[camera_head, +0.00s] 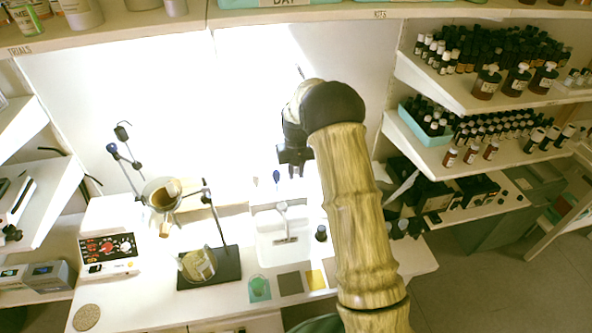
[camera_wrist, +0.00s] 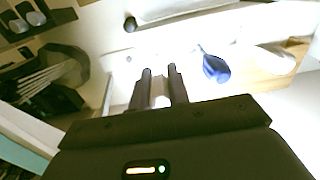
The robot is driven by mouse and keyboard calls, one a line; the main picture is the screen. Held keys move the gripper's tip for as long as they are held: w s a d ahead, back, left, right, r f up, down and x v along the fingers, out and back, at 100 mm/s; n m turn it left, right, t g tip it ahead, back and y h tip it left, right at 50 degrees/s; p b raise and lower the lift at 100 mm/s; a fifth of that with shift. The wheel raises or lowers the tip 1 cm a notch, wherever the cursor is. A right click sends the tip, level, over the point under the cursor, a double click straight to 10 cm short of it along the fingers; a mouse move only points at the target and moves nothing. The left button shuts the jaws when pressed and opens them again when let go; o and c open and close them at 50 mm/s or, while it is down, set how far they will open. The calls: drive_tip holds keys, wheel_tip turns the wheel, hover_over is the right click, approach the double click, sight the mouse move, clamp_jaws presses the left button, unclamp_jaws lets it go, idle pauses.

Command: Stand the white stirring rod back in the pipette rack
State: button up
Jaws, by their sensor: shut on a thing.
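My gripper (camera_head: 293,172) hangs over the back of the white bench, pointing down; its two dark fingers also show in the wrist view (camera_wrist: 159,72). They are closed on a narrow white piece, which I take to be the white stirring rod (camera_wrist: 159,91). Most of its length is hidden by the fingers or lost in the glare. A blue pipette bulb (camera_wrist: 213,66) lies just right of the fingertips in the wrist view and shows left of my gripper in the head view (camera_head: 276,177). I cannot make out the pipette rack clearly.
A white basin (camera_head: 266,248) stands in front of my gripper, with a small dark bottle (camera_head: 321,233) at its right. A stand with a dark base (camera_head: 209,268) and a red-fronted instrument (camera_head: 108,249) are at left. Shelves of bottles (camera_head: 490,83) are at right.

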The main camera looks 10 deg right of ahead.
drive_tip(key=shift+f, duration=0.35)
drive_tip(key=o, duration=0.9)
drive_tip(key=shift+r, duration=0.1)
drive_tip(key=shift+r+p, duration=1.55)
drive_tip(key=shift+r, duration=0.9)
drive_tip(key=shift+w+r+p, duration=0.1)
drive_tip(key=shift+r+p, duration=1.05)
drive_tip(key=shift+r, duration=0.45)
drive_tip(key=shift+r+p, duration=0.6)
drive_tip(key=shift+r, duration=0.35)
